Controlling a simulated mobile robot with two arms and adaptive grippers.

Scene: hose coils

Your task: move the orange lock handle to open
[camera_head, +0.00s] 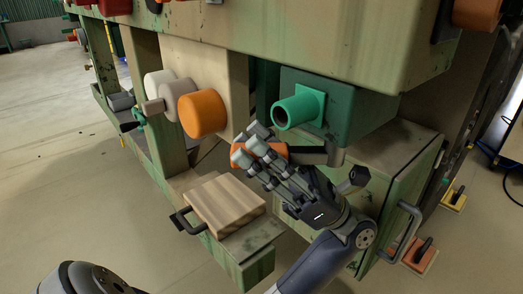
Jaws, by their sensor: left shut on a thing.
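The orange lock handle (277,148) is below the green block with the round nozzle, and a dark bar runs from it to the right. My left gripper (262,160) is shut around the handle, its fingers hiding much of it. My right gripper is not in view. The picture does not show clearly which position the lock is in.
A teal nozzle (296,110) sticks out just above my gripper. A large orange cylinder (203,113) stands to the left. Below it are a wooden block (225,204) and a dark pull handle (184,220). A grey handle (404,231) is on the green cabinet at right. Open floor (80,190) lies at left.

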